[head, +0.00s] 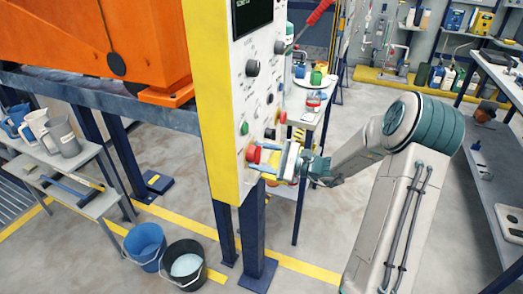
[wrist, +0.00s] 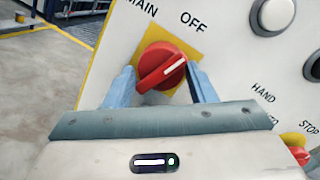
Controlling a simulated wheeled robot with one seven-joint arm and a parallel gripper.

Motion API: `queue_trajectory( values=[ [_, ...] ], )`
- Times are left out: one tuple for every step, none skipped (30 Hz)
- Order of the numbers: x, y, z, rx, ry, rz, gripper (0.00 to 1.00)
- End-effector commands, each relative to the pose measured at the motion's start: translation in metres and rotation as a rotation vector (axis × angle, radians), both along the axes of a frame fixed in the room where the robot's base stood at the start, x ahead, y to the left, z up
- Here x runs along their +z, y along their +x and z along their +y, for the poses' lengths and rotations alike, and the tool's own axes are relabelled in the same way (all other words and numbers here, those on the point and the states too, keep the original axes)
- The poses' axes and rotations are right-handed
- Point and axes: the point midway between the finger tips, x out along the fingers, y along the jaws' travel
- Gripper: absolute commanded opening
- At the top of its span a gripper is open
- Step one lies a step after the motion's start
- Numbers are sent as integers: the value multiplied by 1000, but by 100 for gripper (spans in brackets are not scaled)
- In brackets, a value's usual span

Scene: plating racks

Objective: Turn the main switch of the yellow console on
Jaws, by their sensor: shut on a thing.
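The yellow console (head: 207,110) stands upright in the middle of the head view, with a white control face turned to the right. Its main switch (head: 252,154) is a red rotary knob low on that face. In the wrist view the main switch (wrist: 160,68) sits on a yellow plate under the words MAIN and OFF. The white line on the knob slants up to the right. My gripper (head: 265,157) is at the console face, with its blue fingers on both sides of the knob in the wrist view (wrist: 162,85), shut on it. The plate's lower part is hidden by my gripper.
Other knobs and buttons are close by: a grey button (wrist: 272,14) and a red stop button (wrist: 300,155). A blue post (head: 257,235) stands below the console. Two buckets (head: 185,265) are on the floor at lower left. A grey shelf (head: 495,165) is at right.

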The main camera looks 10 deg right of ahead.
Motion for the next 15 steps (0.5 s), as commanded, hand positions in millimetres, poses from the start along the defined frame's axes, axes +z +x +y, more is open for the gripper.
queue_trajectory(
  values=[
    [11,3,-1,-6,34,28,28],
    [11,3,-1,-6,51,49,28],
    [11,3,-1,-5,74,80,28],
    [11,3,-1,-5,90,104,28],
    [11,3,-1,-5,106,126,28],
    [11,3,-1,-4,129,157,28],
    [11,2,-1,-5,146,180,28],
    [11,2,-1,-5,163,203,28],
    [11,2,-1,-4,184,233,28],
    [10,2,0,-5,202,257,28],
    [10,2,0,-5,219,279,28],
    [10,2,0,-5,241,310,28],
    [10,2,0,-5,258,334,27],
    [10,2,0,-5,275,356,27],
    [10,2,0,-5,297,387,28]
  ],
)
